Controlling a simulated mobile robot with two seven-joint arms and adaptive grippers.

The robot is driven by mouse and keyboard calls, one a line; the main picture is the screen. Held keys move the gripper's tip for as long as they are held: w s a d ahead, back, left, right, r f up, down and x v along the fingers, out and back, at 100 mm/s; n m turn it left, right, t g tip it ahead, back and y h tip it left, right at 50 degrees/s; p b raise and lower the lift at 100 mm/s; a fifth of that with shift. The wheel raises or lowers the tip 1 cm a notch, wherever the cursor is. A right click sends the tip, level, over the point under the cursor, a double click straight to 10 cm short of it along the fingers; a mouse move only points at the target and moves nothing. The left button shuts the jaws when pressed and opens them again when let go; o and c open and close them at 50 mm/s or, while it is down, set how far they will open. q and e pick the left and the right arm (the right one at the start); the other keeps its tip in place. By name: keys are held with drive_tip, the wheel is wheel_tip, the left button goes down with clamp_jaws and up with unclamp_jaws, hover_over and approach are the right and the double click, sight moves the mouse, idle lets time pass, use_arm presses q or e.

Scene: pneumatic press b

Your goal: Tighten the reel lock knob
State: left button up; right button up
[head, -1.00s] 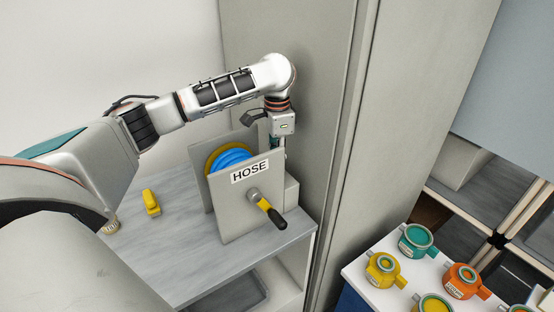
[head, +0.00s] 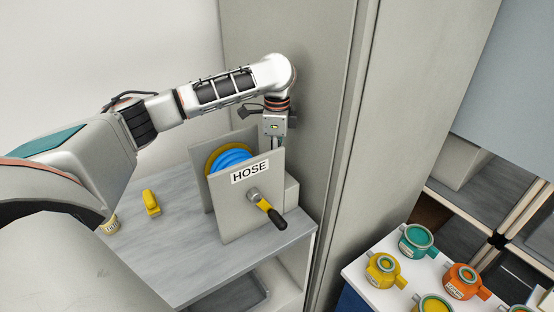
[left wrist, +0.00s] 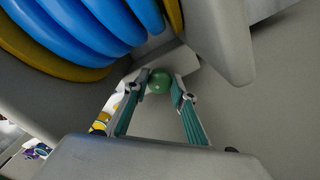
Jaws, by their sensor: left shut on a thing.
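The hose reel (head: 228,158) has blue hose on a yellow drum between two grey plates. The front plate (head: 232,205) bears a HOSE label and a crank with a yellow arm and black grip (head: 270,213). In the left wrist view a round green knob (left wrist: 159,82) sits between the fingertips of my left gripper (left wrist: 160,88), which is shut on it. In the head view the fingers are mostly hidden behind the front plate, below the wrist (head: 275,125), and the knob is hidden. My right gripper is not in view.
A yellow object (head: 151,203) lies on the grey bench (head: 180,255) left of the reel. A tall grey cabinet (head: 300,70) stands right behind the reel. Several coloured valve-like parts, one teal (head: 416,240), stand on a white surface at the lower right.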

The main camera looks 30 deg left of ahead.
use_arm(q)
drive_tip(key=o, duration=1.1)
wheel_tip(320, 180, up, 12)
drive_tip(key=shift+r, duration=0.1)
